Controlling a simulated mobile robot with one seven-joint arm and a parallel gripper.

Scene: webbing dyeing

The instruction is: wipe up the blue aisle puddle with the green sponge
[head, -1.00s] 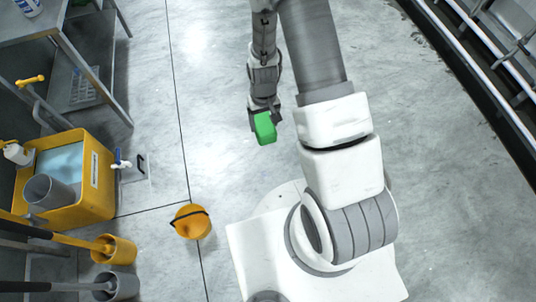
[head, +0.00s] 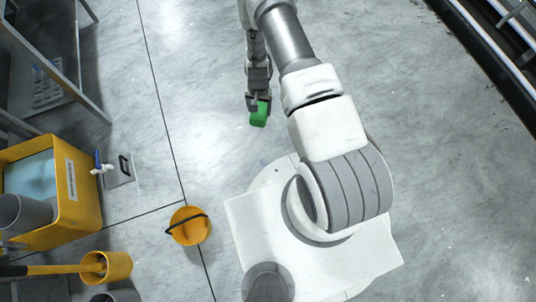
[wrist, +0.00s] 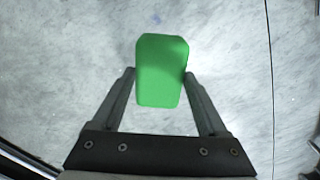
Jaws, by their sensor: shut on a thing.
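The green sponge (head: 260,114) is held in my gripper (head: 258,104), above the grey floor in the upper middle of the head view. In the wrist view the sponge (wrist: 161,71) sits between the two fingers of my gripper (wrist: 160,76), which are shut on it.
A yellow bucket (head: 189,226) stands on the floor left of my base. A yellow tank (head: 86,190) with pale blue liquid, a yellow holder (head: 118,266) and a grey metal rack (head: 90,98) line the left. A dark-edged machine (head: 490,50) runs along the upper right. The floor between is clear.

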